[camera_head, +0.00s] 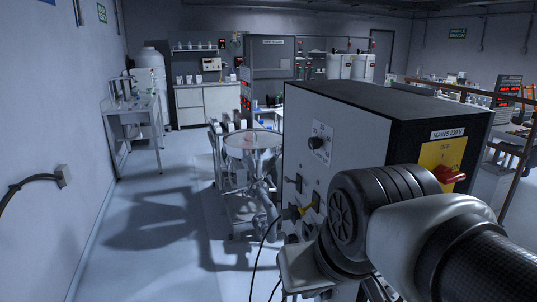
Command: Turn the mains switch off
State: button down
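The mains switch (450,176) is a red handle on a yellow plate (432,155). The plate is on the right-hand face of a grey and black control cabinet (400,113), under a label reading "MAINS 230 V". "OFF" is printed near the top of the plate. The red handle sticks out to the right, and my arm hides the lower part of the plate, so its exact setting is hard to read. My arm crosses in front of the cabinet from the lower right. Its fingers do not show, and nothing is seen touching the switch.
A side table (133,107) is by the left wall. The floor (160,205) at left is clear.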

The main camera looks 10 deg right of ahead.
aim_at(444, 175)
jog(key=k+l+z, duration=0.1)
jog(key=z, duration=1.15)
jog(key=j+z, duration=0.1)
jog(key=z, duration=0.25)
